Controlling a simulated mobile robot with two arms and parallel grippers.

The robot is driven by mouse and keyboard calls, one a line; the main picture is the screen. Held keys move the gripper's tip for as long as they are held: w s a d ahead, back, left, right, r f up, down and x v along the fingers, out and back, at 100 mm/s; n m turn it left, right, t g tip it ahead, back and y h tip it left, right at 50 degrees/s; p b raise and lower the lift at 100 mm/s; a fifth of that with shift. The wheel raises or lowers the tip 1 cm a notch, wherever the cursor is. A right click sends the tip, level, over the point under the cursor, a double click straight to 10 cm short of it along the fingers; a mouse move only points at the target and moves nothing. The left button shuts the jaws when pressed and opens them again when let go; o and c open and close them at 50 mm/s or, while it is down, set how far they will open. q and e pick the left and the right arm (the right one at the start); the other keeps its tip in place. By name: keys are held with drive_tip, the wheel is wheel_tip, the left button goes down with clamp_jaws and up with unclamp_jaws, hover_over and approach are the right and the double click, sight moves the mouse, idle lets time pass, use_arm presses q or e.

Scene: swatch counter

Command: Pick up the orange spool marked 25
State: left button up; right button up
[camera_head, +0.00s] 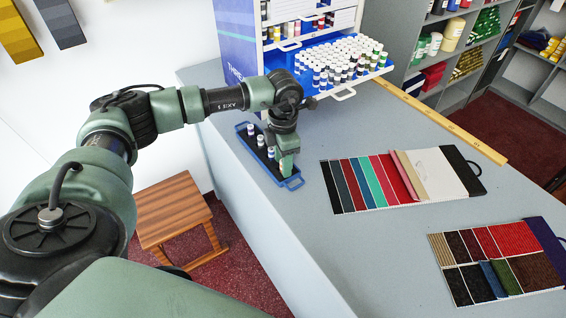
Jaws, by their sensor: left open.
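My left gripper (287,165) points down over a small blue tray (291,183) on the grey counter. It is open, at the tray's near right part, and hides some of what lies there. A few white-topped spools (261,141) stand in the tray to the left of the gripper. Many more spools (345,60) stand in rows in a pulled-out blue drawer (372,70) of the thread cabinet. Their marks are too small to read, and I cannot pick out an orange spool marked 25. My right gripper is not in view.
Two swatch cards lie on the counter (330,240): a striped one (440,172) and a chequered one (480,290). A wooden ruler (440,120) runs along the far edge. A wooden stool (172,205) stands on the floor at left. The counter's middle is clear.

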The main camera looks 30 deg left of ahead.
use_arm(q)
clamp_jaws()
idle(0.3)
